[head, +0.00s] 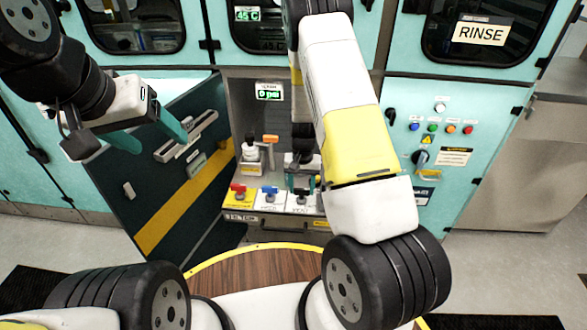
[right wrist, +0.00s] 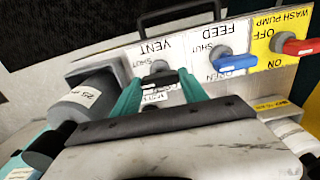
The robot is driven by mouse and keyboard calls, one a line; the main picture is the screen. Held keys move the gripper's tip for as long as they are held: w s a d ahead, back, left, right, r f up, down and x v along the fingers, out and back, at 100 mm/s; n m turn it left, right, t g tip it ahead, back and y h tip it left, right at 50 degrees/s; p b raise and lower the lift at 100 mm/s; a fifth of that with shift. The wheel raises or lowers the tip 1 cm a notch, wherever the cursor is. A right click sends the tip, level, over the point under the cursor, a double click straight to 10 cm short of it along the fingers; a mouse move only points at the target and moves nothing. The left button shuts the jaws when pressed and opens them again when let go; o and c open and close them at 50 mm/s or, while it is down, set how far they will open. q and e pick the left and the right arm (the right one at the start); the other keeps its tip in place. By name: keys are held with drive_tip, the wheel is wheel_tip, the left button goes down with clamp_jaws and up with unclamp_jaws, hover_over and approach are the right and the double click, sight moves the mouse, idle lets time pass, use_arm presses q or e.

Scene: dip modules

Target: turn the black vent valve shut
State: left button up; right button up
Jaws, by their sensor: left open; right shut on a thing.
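The black vent valve (head: 301,194) sits on the white VENT plate, at the right end of a row of three valves in the head view. In the right wrist view the black vent valve (right wrist: 158,78) lies between my teal fingertips, beside the SHUT mark; the picture is upside down and part of the OPEN mark is hidden. My right gripper (right wrist: 161,79) is shut on its handle. In the head view my right gripper (head: 302,183) is partly hidden by its arm. My left gripper (head: 160,141) is open and empty, in front of the dark door.
The blue FEED valve (head: 269,191) is close beside the vent valve, with the red WASH PUMP valve (head: 239,189) further left. A bottle (head: 250,152) and an orange-handled part (head: 270,140) stand behind. A control panel (head: 430,140) is at right.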

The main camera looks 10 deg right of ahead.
sight(302, 189)
drive_tip(key=o, duration=1.4)
drive_tip(key=shift+r, duration=3.9)
